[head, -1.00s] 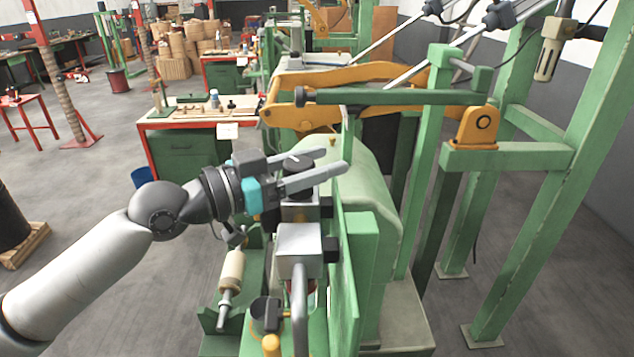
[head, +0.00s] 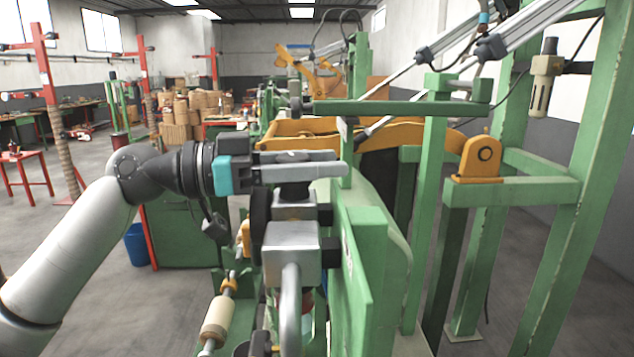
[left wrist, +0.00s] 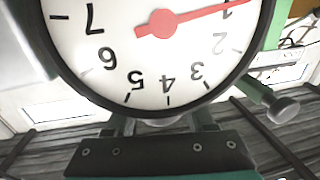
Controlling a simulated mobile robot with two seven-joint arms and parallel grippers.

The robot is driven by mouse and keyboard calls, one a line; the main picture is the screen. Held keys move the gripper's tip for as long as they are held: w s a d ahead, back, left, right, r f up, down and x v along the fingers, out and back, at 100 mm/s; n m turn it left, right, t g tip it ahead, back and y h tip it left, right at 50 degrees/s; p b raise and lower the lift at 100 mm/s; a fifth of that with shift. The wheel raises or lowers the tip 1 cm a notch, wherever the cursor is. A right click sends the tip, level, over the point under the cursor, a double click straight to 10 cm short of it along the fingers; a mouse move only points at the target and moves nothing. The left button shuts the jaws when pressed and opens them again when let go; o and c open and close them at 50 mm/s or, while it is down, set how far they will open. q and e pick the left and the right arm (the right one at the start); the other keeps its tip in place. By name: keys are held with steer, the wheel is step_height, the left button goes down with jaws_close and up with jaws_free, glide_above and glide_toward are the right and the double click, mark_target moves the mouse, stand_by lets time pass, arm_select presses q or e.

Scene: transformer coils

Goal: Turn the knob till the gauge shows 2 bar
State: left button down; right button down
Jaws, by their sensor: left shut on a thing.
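My left gripper (head: 315,172) reaches in from the left, level, above the grey metal regulator body (head: 291,237). It is shut on the black knob (head: 294,190) at the top of that body; the fingers hide most of the knob. The gauge (head: 260,222) shows edge-on as a dark disc left of the body. In the left wrist view the white gauge face (left wrist: 150,60) appears upside down, cut off at the top. Its red needle (left wrist: 205,13) points at about the 1 mark. My right gripper is not in view.
A green machine panel (head: 365,260) stands close to the right of the regulator. A curved grey pipe (head: 290,310) rises in front of it. A green horizontal bar (head: 390,108) and yellow arms (head: 320,130) lie behind the gripper. Open floor is at the left.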

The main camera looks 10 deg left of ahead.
arm_select(q)
steer(key=shift+s+d+r+m+g+h, duration=0.15)
steer(key=shift+s+m+g, duration=0.2)
steer(key=shift+m+g, duration=1.25)
steer(key=shift+s+a+f+m+g+h, duration=0.1)
steer(key=shift+s+m+g+h, duration=0.15)
steer(key=shift+m+g, duration=1.4)
steer(key=shift+s+d+r+m+g+h, duration=0.1)
steer(key=shift+s+m+g, duration=0.4)
steer(key=shift+g, duration=2.15)
steer(key=shift+m+g, duration=0.25)
steer(key=shift+g, duration=0.05)
steer(key=shift+c, duration=1.3)
jaws_free()
